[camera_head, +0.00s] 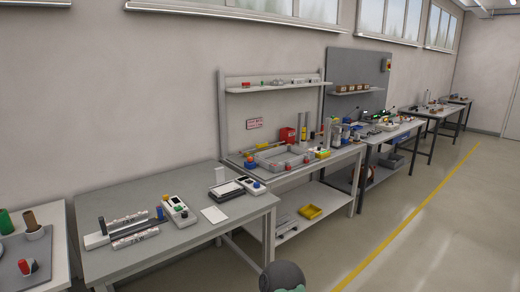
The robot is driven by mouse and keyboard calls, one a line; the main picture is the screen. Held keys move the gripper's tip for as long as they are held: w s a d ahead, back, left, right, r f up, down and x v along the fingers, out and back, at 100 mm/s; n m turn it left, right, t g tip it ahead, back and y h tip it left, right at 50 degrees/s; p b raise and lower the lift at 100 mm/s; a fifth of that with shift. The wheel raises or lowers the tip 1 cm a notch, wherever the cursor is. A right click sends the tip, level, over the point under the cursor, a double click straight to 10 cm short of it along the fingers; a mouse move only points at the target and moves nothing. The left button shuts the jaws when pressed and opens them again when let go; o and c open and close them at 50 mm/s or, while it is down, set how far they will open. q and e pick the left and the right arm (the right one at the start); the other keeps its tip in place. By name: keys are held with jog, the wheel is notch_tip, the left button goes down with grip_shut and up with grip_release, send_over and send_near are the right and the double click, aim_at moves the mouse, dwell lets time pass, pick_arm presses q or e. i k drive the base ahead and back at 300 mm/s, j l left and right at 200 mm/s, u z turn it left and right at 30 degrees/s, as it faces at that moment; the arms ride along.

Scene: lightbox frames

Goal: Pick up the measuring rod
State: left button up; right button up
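No object is clearly identifiable as the measuring rod at this size. On the near grey table (165,257) lie two silver cylinders with printed bands, an upper one (128,220) and a lower one (135,238), beside a long grey bar with a dark end. A thin yellow stick (262,148) lies at the back of the second workbench (330,160). Neither gripper shows in the view.
A handheld meter (178,211), a white card (214,214) and a grey device (227,190) share the near table. A yellow bin (310,211) sits on the second bench's lower shelf. The floor right of the benches is open, with a yellow line (420,210).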

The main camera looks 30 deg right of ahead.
aim_at(262, 145)
jog(key=z, duration=1.4)
jog(key=i+z, duration=0.1)
jog(key=i, duration=0.6)
jog(key=i+l+z, duration=0.1)
jog(key=i+z, duration=0.2)
jog(key=i, duration=0.4)
jog(key=i+z, duration=0.35)
jog(key=i, duration=0.35)
jog(key=i+j+z, duration=0.3)
jog(key=i, duration=0.35)
jog(key=i+u, duration=0.35)
jog(key=i+l+u, duration=0.2)
jog(key=i+u, duration=0.15)
jog(key=i, duration=0.2)
jog(key=i+l+u, duration=0.35)
jog(key=i+j, duration=0.1)
